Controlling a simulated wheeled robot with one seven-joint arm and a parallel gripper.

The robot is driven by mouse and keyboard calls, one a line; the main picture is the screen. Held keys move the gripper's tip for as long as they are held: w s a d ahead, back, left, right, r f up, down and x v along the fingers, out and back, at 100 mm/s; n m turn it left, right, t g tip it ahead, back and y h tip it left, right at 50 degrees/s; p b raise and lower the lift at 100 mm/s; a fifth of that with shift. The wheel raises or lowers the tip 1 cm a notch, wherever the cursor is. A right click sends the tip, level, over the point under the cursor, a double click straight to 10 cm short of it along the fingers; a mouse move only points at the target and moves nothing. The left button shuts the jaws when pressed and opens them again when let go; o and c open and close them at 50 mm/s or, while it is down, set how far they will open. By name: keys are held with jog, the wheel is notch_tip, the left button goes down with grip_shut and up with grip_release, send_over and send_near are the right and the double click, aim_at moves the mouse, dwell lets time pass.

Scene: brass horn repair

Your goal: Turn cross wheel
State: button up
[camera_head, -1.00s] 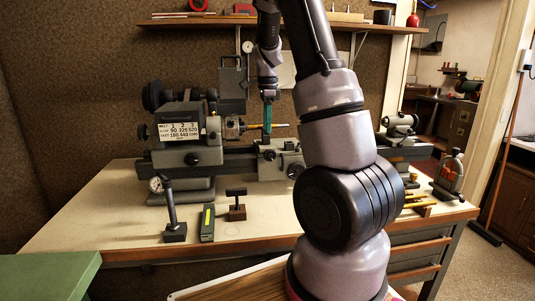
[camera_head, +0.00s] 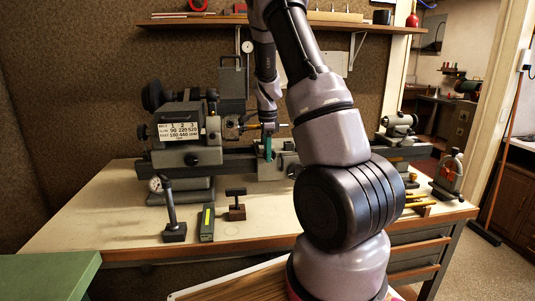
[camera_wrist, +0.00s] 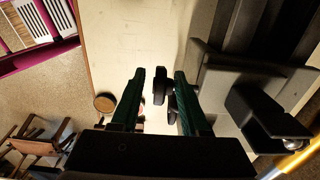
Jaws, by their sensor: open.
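The grey lathe (camera_head: 185,150) stands on the bench. At the front of its carriage, a dark round knob or wheel (camera_head: 294,171) shows beside my arm. In the wrist view, a small black wheel-like part (camera_wrist: 160,85) lies between my fingers, with another dark part just below it; I take this to be the cross wheel. My gripper (camera_head: 268,148) points down at the carriage, its green fingers apart. In the wrist view my gripper (camera_wrist: 156,82) is open, with a gap on each side of the dark part. I cannot tell whether anything touches.
A dial gauge stand (camera_head: 171,215), a dark green box-like block (camera_head: 207,223) and a T-shaped tool (camera_head: 236,205) stand on the bench front. The tailstock (camera_head: 400,130) is at right. A yellow rod (camera_wrist: 299,162) shows low right in the wrist view.

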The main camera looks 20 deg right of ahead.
jog(key=shift+c, duration=0.3)
grip_shut()
jog(key=shift+f, duration=0.1)
jog(key=shift+s+d, duration=0.1)
jog(key=y, duration=0.3)
jog(key=shift+d+t, duration=0.25)
jog(key=shift+t, duration=0.15)
jog(key=y, duration=0.2)
jog(key=t+y, duration=0.1)
jog(key=y, duration=0.1)
jog(key=shift+s+d, duration=0.15)
jog(key=shift+d, duration=0.05)
jog(key=t+y, duration=0.1)
jog(key=y, duration=0.2)
jog(key=shift+s+d+y, duration=0.1)
jog(key=shift+d+y, duration=0.05)
jog(key=shift+y, duration=0.25)
jog(key=shift+d+f+t+y, duration=0.15)
jog(key=shift+t+y, duration=0.55)
jog(key=shift+y, duration=1.1)
